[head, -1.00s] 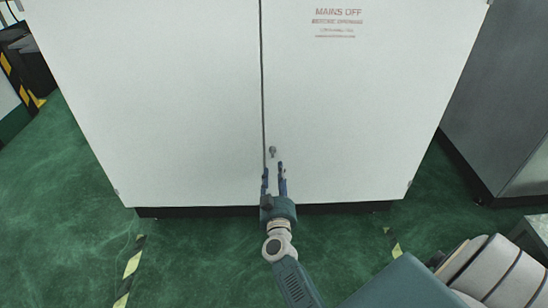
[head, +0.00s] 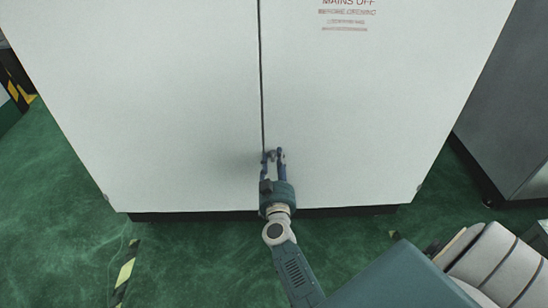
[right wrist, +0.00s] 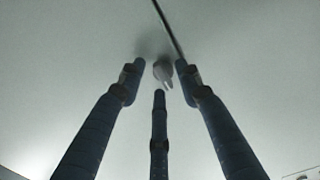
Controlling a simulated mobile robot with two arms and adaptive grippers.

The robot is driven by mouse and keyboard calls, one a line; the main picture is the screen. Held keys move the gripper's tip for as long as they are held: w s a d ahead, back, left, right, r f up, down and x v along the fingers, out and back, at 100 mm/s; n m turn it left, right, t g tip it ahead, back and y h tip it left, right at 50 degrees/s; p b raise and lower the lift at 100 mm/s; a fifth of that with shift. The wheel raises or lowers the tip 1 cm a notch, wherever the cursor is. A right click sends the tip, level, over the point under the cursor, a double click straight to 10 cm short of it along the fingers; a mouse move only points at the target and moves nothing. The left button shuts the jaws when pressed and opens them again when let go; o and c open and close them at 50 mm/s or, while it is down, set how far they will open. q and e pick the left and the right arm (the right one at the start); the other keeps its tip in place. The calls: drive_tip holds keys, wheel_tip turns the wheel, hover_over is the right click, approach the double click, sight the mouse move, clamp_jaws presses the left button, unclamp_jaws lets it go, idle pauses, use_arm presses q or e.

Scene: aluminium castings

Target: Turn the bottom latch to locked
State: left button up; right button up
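The bottom latch (right wrist: 164,72) is a small light grey knob on the cabinet's right door, close beside the door seam. In the right wrist view its narrow end points down and slightly right, roughly along the seam. My right gripper (head: 273,154) is at the lower part of the cabinet front and hides most of the latch in the head view. In the right wrist view its three blue fingers (right wrist: 160,76) are spread around the latch, with gaps visible between them and it. My left gripper is not in view.
The white two-door cabinet (head: 180,110) fills the view, with red warning text (head: 348,13) at its upper right. A grey cabinet (head: 500,120) stands to the right. The green floor (head: 70,230) has yellow-black tape marks (head: 125,272).

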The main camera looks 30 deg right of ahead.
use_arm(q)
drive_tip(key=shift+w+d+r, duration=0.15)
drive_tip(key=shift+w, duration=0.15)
use_arm(e)
drive_tip(key=shift+w+d, duration=0.1)
drive_tip(key=shift+w, duration=0.05)
drive_tip(key=shift+c, duration=0.6)
clamp_jaws()
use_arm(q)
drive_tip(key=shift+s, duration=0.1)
